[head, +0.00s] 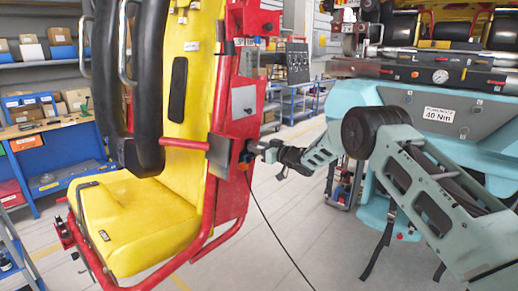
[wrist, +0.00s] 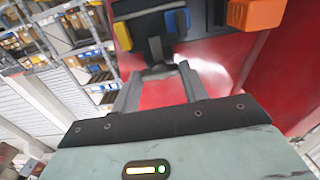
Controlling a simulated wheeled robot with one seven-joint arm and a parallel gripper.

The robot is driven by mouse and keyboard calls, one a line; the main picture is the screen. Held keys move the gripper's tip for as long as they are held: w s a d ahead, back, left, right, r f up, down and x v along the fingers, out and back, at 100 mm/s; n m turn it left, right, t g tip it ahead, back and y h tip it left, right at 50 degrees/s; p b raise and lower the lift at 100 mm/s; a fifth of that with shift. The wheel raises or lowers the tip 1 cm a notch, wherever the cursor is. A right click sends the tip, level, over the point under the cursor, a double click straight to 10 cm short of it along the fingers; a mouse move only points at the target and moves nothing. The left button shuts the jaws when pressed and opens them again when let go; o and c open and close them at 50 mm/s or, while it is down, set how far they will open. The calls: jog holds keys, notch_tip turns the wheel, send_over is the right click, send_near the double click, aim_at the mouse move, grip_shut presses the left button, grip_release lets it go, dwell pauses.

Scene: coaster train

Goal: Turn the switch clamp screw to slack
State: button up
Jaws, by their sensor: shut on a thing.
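The red seat frame (head: 232,165) of the coaster car has a small dark switch unit on its side, which also shows in the wrist view (wrist: 215,22) with yellow, blue and orange parts. My gripper (head: 257,148) reaches it from the right. In the wrist view my gripper (wrist: 160,75) has its two fingers closing around a small dark piece (wrist: 157,52) below the yellow and blue parts. This appears to be the switch clamp screw; the fingertips partly hide it. Whether the screw is tight or slack cannot be told.
A yellow seat (head: 135,220) with black padded restraints (head: 150,80) stands left of my gripper. A thin black cable (head: 272,225) hangs from the switch area to the floor. A blue workbench (head: 60,150) stands at the left. Open floor (head: 320,235) lies below my arm.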

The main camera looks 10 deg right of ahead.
jog(key=shift+f+b, duration=0.2)
jog(key=shift+b, duration=0.15)
jog(key=shift+n+b, duration=16.4)
jog(key=shift+b, duration=1.35)
jog(key=o, duration=1)
jog(key=shift+r, duration=0.15)
